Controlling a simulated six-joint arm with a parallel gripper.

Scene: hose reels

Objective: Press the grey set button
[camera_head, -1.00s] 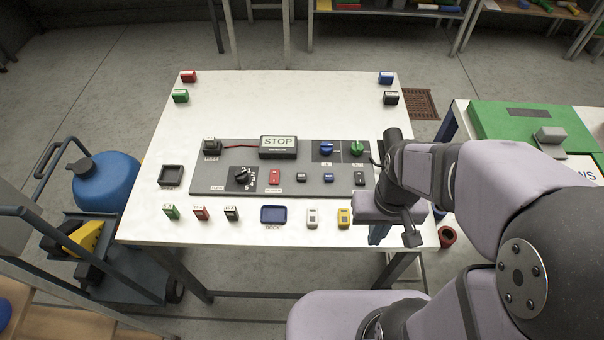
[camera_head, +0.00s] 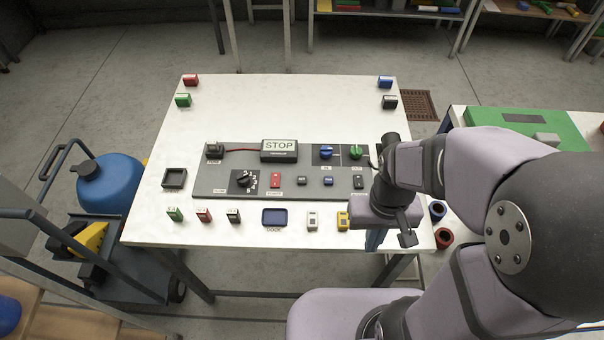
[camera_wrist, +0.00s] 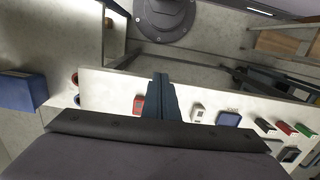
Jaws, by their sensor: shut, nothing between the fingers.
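A dark grey panel (camera_head: 226,180) lies on the white table, with a row of small buttons along its front half. One small dark grey button (camera_head: 302,181) sits between a red switch (camera_head: 275,180) and a blue button (camera_head: 328,181). Another dark grey button (camera_head: 359,182) is at the right end. Their labels are too small to read, so I cannot tell which is the set button. My gripper (camera_head: 374,240) is shut and empty, pointing down near the table's front right edge, right of and in front of the buttons. Its fingers show in the wrist view (camera_wrist: 160,92).
Small coloured blocks, a blue dock tray (camera_head: 275,218) and a yellow block (camera_head: 343,220) line the front. The table's back middle is clear.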

